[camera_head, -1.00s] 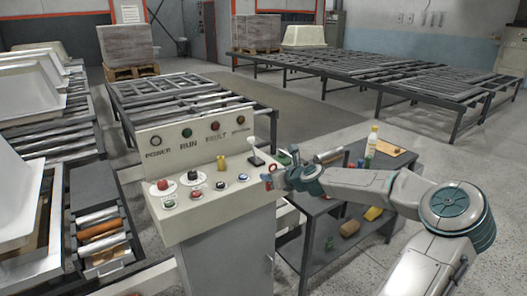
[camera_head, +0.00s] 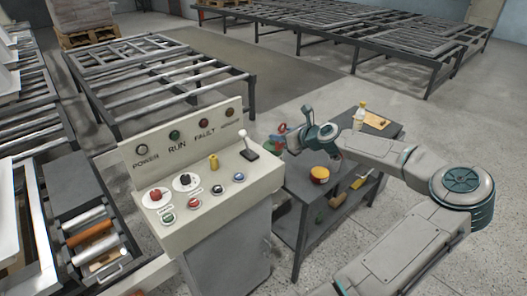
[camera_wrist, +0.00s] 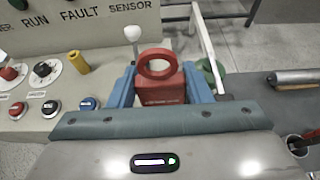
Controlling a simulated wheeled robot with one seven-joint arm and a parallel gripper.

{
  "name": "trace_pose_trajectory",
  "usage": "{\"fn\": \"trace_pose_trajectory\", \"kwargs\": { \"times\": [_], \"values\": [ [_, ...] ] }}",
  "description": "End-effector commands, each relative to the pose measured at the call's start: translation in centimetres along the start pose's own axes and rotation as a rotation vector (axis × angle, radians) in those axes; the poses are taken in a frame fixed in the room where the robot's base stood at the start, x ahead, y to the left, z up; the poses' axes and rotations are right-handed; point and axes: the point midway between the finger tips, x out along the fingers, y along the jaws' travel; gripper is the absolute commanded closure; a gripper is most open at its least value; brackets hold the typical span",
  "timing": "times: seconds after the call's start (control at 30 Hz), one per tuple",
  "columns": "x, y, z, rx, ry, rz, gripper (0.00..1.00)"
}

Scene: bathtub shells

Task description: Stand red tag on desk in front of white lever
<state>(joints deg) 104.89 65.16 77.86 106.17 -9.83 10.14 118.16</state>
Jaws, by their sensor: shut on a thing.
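The red tag (camera_wrist: 161,88), a block with a ring on top, is held between the blue fingers of my gripper (camera_wrist: 165,92) in the wrist view. Its ring points up and away. In the head view my gripper (camera_head: 277,146) is beside the desk's right end, with the red tag (camera_head: 282,128) small at its tip. The white lever (camera_head: 250,143) stands on a dark base at the right of the cream desk (camera_head: 222,213). In the wrist view the lever (camera_wrist: 132,36) is beyond and slightly left of the tag. The lever's base is hidden there.
Red, black, green and blue buttons (camera_head: 239,177) and a yellow knob (camera_head: 213,161) crowd the desk left of the lever. An upright labelled panel (camera_head: 190,135) backs it. A dark cart (camera_head: 300,188) to the right carries a red-and-yellow tin (camera_head: 319,174) and a bottle (camera_head: 360,115).

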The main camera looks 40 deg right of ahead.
Motion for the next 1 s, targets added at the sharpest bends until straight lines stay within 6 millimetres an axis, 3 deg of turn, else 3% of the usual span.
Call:
{"fn": "trace_pose_trajectory", "kwargs": {
  "times": [0.1, 0.3, 0.47, 0.73, 1.0],
  "values": [
    [2.2, 2.3, -0.6, -0.001, 0.002, 0.005, 0.77],
    [4.5, 4.3, -1.6, 0.001, 0.000, -0.001, 0.77],
    [5.1, 4.6, -2.4, 0.002, 0.000, -0.002, 0.77],
    [6.3, 4.6, -5.3, 0.003, -0.001, -0.002, 0.77],
    [6.4, 4.5, -5.6, 0.001, 0.000, -0.003, 0.77]
  ]
}}
